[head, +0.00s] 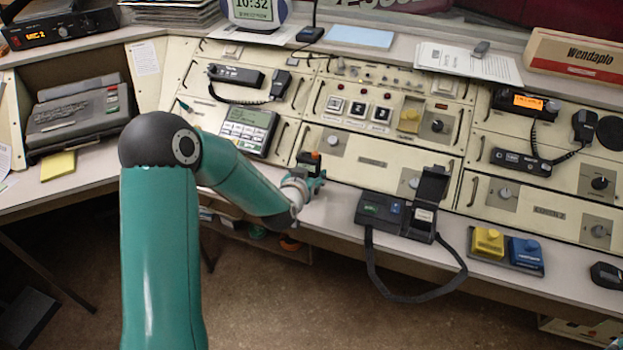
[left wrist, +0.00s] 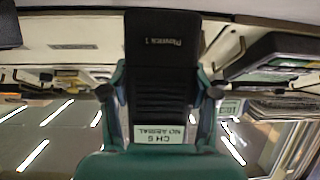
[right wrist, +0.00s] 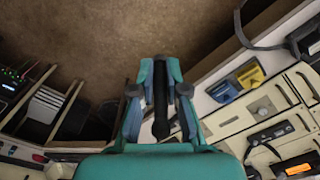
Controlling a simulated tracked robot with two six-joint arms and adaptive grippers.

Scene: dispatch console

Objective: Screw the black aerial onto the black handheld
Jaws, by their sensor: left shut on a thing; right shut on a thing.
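The black handheld (left wrist: 160,75) fills the middle of the left wrist view, with ribbed black sides and a pale label reading "CH 5 NO AERIAL" upside down. My left gripper (left wrist: 160,92) is shut on it, one finger on each side. In the head view my left gripper (head: 312,184) is small, above the desk's front edge, and a small dark and orange thing shows by its fingers. The black aerial (right wrist: 161,105) is a thin dark stick in the right wrist view. My right gripper (right wrist: 160,88) is shut on it.
An open black case (head: 385,213) with a hanging strap stands on the desk right of my left gripper. Yellow (head: 488,241) and blue (head: 526,252) blocks sit farther right. A grey keypad unit (head: 248,130) is behind my left arm. Brown floor lies below the desk edge.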

